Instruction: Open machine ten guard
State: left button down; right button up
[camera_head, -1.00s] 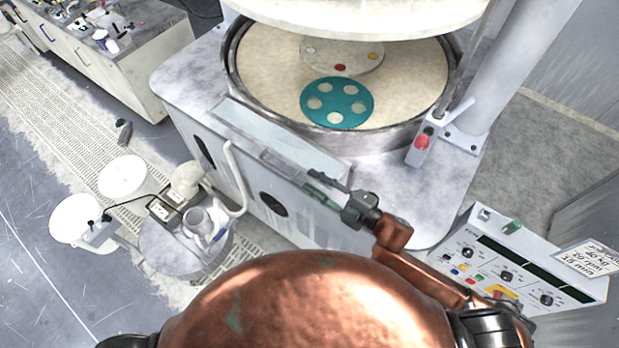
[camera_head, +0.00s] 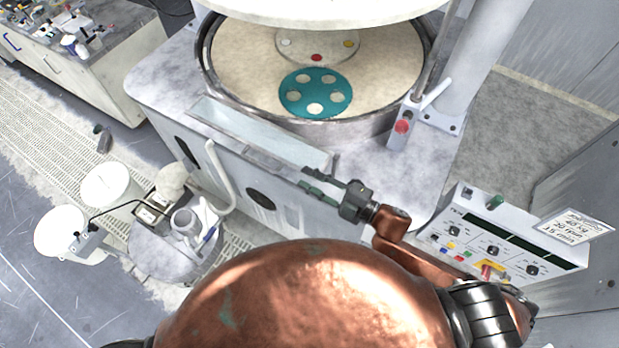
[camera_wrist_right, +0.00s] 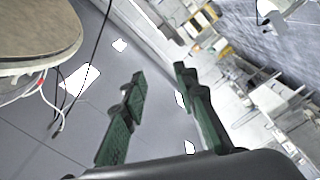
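The polishing machine (camera_head: 150,85) stands at the top middle in the head view, with a round pale platen (camera_head: 245,70) in a metal rim. A pale, see-through panel (camera_head: 255,130) runs along its front edge; I cannot tell whether this is the guard. No machine number is readable. My right gripper (camera_head: 308,188) is in front of the panel's right end, and I see no clear contact. In the right wrist view, the fingers of my right gripper (camera_wrist_right: 160,78) are spread with nothing between them. My left gripper is not in view.
A teal disc with holes (camera_head: 316,93) lies on the platen. A red button (camera_head: 402,126) sits on a post at the machine's right. A control panel (camera_head: 500,240) stands at lower right. Pale buckets (camera_head: 112,185) and a drum (camera_head: 175,252) stand at left.

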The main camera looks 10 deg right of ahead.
jog(key=shift+f, duration=0.1)
jog(key=shift+c, duration=1.1)
jog(key=f+n+b, duration=0.1)
jog(key=n+b, duration=0.1)
jog(key=a+f+n+t+b, duration=0.1)
jog(key=n+b, duration=0.1)
jog(key=n, duration=0.1)
jog(key=w+a+f+n+t+y+b, duration=0.1)
jog(key=f+n+b, duration=0.1)
jog(key=n, duration=0.1)
grip_shut()
jog(key=a+f+n+b, duration=0.4)
jog(key=f+n+b, duration=0.1)
jog(key=f+n, duration=0.5)
jog(key=w+a+r+n+p, duration=0.2)
jog(key=w+a+r+p, duration=0.2)
jog(key=w+a+r, duration=0.2)
jog(key=shift+w+a+r+n+t, duration=0.35)
jog(key=shift+w+r, duration=0.25)
jog(key=shift+w, duration=0.15)
